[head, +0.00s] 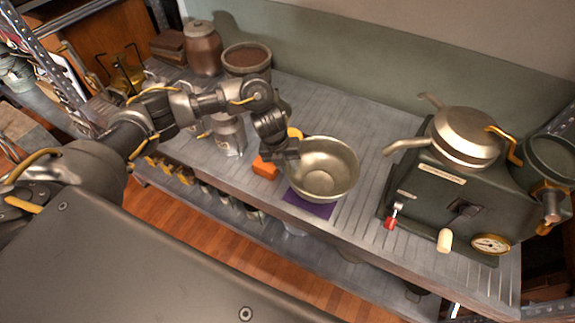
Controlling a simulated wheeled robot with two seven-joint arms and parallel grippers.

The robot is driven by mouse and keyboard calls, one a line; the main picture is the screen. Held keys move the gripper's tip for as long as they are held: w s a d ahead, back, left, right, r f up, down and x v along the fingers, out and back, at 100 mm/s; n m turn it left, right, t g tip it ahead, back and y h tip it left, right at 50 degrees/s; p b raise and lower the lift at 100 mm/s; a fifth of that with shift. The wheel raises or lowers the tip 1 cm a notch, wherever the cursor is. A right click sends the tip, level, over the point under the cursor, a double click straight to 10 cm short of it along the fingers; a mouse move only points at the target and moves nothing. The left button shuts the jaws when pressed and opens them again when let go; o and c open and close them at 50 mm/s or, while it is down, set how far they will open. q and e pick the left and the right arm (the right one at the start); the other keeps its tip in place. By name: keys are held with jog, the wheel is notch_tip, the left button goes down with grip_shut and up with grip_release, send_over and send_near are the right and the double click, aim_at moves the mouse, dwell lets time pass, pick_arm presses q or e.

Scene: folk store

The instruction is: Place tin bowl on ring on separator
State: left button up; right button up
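The tin bowl (326,170) is a round, shiny, empty metal bowl near the front of the metal counter. It covers the back part of a purple mat (308,205). My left gripper (288,156) is at the bowl's left rim and overlaps it in the picture. I cannot tell whether its fingers are closed on the rim. The separator (445,190) is a dark green machine at the right, with a rounded metal top (467,137) and spouts. I cannot clearly make out a separate ring on it. My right gripper is not in view.
An orange block (265,167) lies left of the bowl. A metal can (228,135), a brown jar (202,48) and a brown-filled pot (246,59) stand farther left. A green container (552,155) is at the far right. The counter behind the bowl is clear.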

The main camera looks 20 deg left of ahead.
pick_arm(q)
jog(key=v, duration=1.2)
jog(key=shift+s+r+p, duration=0.1)
jog(key=shift+p, duration=0.25)
